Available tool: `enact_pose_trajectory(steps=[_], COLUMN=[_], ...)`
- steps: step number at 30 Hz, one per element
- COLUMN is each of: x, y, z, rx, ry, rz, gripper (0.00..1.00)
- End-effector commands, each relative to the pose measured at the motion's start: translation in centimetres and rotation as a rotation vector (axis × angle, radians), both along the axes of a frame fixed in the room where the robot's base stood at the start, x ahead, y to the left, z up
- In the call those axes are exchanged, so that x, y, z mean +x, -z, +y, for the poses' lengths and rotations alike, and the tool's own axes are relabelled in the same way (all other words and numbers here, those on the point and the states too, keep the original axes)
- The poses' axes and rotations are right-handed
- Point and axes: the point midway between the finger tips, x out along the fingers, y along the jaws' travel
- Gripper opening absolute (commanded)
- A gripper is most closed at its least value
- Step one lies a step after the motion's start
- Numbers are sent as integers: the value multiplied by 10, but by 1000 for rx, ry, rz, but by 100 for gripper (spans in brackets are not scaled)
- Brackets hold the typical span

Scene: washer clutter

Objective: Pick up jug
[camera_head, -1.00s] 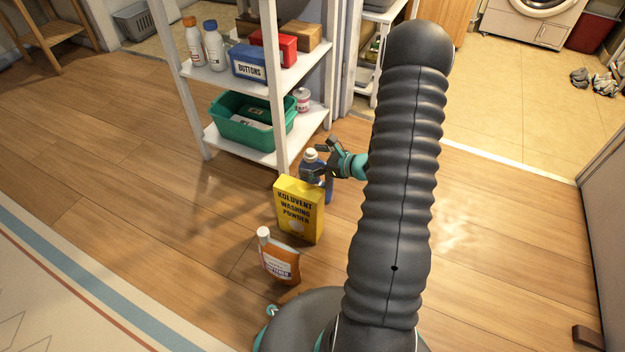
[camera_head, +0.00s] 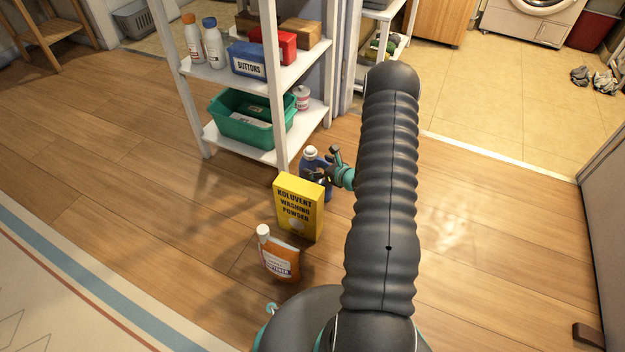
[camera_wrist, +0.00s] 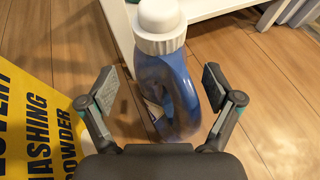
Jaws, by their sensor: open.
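The jug is a blue bottle with a white cap, upright on the wooden floor, in the head view (camera_head: 309,162) beside the shelf's front leg. In the wrist view the jug (camera_wrist: 178,85) stands between the two fingers, its white cap at the top. My gripper (camera_wrist: 165,95) is open, with a finger on each side of the jug and visible gaps to both. In the head view my gripper (camera_head: 328,170) is at the jug's right side and hides part of it.
A yellow washing powder box (camera_head: 299,208) stands close in front of the jug, left of my gripper in the wrist view. An orange bottle (camera_head: 279,256) stands nearer me. A white shelf (camera_head: 240,145) with a green bin (camera_head: 225,128) is behind. Floor to the right is clear.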

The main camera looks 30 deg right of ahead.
Motion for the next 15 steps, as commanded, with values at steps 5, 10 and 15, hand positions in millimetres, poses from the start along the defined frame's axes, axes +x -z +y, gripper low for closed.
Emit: enact_pose_trajectory(steps=[5, 10, 15], x=[9, 30, 47], y=[3, 10, 16], z=[4, 15, 19], rx=[0, -1, 0], ry=[-1, -4, -2], rz=[0, 0, 0], gripper=[90, 90, 90])
